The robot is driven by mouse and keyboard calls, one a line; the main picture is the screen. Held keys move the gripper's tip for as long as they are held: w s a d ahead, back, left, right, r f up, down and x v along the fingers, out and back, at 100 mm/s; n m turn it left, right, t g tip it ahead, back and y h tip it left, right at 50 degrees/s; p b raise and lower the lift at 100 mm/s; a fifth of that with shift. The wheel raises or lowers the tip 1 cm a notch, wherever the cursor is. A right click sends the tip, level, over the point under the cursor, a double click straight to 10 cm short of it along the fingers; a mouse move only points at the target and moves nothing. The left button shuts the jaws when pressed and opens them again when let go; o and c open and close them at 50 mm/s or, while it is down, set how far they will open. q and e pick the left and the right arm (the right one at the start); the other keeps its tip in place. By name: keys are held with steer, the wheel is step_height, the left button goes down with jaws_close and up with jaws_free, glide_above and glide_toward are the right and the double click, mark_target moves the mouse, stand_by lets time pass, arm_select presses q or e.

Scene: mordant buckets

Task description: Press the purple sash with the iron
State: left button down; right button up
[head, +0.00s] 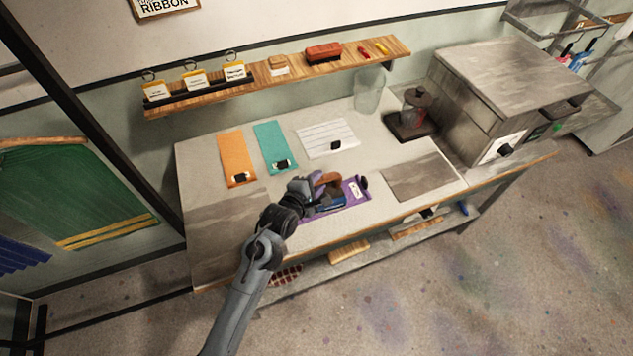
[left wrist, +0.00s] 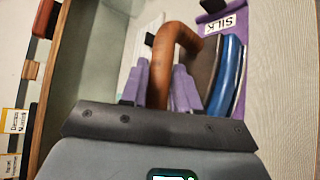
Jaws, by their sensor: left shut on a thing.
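The iron (head: 330,203) has a brown curved handle and a blue body; it sits over the purple sash (head: 350,199) near the front of the table. The sash carries a white label that reads SILK in the left wrist view (left wrist: 226,24). My left gripper (head: 317,184) is shut on the iron's brown handle (left wrist: 164,65), which passes between its purple fingers (left wrist: 170,88). The iron covers the middle of the sash. I cannot tell whether its sole touches the cloth. My right gripper is not in view.
An orange sash (head: 237,150), a teal sash (head: 270,140) and a white striped cloth (head: 325,134) lie behind, each with a dark weight. A glass jar (head: 369,92), a dark appliance (head: 415,112) and a grey box-shaped machine (head: 500,85) stand right. A wooden shelf (head: 290,80) runs along the wall.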

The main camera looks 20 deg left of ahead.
arm_select(q)
steer(key=shift+f, duration=0.35)
stand_by(0.6)
steer(key=shift+f, duration=0.35)
stand_by(2.3)
steer(key=shift+r, duration=0.15)
steer(key=shift+r+p, duration=0.95)
steer(key=shift+r, duration=0.1)
steer(key=shift+r+p, duration=1.65)
steer(key=shift+p, duration=0.05)
steer(key=shift+f, duration=0.1)
